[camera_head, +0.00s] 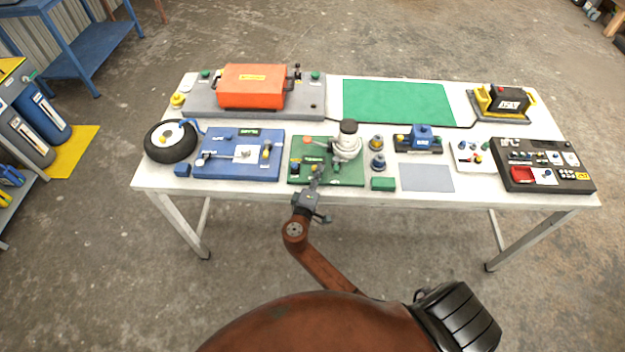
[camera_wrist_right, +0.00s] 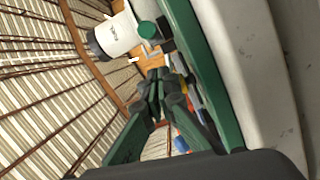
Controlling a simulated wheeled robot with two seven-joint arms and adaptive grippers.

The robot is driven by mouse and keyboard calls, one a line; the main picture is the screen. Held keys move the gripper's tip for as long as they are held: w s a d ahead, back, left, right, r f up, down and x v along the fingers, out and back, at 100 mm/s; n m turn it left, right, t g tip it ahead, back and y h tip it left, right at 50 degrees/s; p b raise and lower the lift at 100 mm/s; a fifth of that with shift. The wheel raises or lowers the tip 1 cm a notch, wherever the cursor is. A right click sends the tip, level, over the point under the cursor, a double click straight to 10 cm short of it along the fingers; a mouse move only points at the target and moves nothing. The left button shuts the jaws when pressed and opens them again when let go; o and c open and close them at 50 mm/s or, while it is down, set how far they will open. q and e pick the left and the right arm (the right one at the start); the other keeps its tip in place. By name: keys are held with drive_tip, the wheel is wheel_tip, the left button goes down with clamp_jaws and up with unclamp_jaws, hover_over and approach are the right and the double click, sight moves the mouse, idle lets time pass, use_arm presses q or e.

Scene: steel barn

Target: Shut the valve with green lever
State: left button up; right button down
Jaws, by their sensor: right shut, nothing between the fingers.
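A green board (camera_head: 347,180) on the white table carries a grey-white cylindrical unit (camera_head: 347,146) with a black top, an orange knob and small fittings. I cannot make out a green lever for certain in the head view. My right gripper (camera_head: 317,176) is shut and empty, over the front left part of this board. In the right wrist view its fingertips (camera_wrist_right: 160,78) are together, just below a white cylinder (camera_wrist_right: 120,34) and a round green part (camera_wrist_right: 148,30). Whether they touch anything is unclear. My left gripper is not in view.
A blue board (camera_head: 215,171) with small fittings lies to the left, beside a black wheel (camera_head: 165,152). An orange case (camera_head: 252,97) stands behind. Small knobs (camera_head: 377,161) and a small green block (camera_head: 383,184) are close on the right. A green mat (camera_head: 398,103) lies clear at the back.

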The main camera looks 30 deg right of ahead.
sight(328, 179)
drive_tip(key=shift+s+d+f, duration=0.15)
drive_tip(key=shift+s+d, duration=0.3)
drive_tip(key=shift+d, duration=0.15)
drive_tip(key=shift+s+d+f, duration=0.15)
drive_tip(key=shift+s+d, duration=0.25)
drive_tip(key=shift+d, duration=0.2)
drive_tip(key=shift+s, duration=0.1)
drive_tip(key=shift+s+d+n+t+y, duration=0.15)
drive_tip(key=shift+n+t+y, duration=0.25)
drive_tip(key=shift+y, duration=0.1)
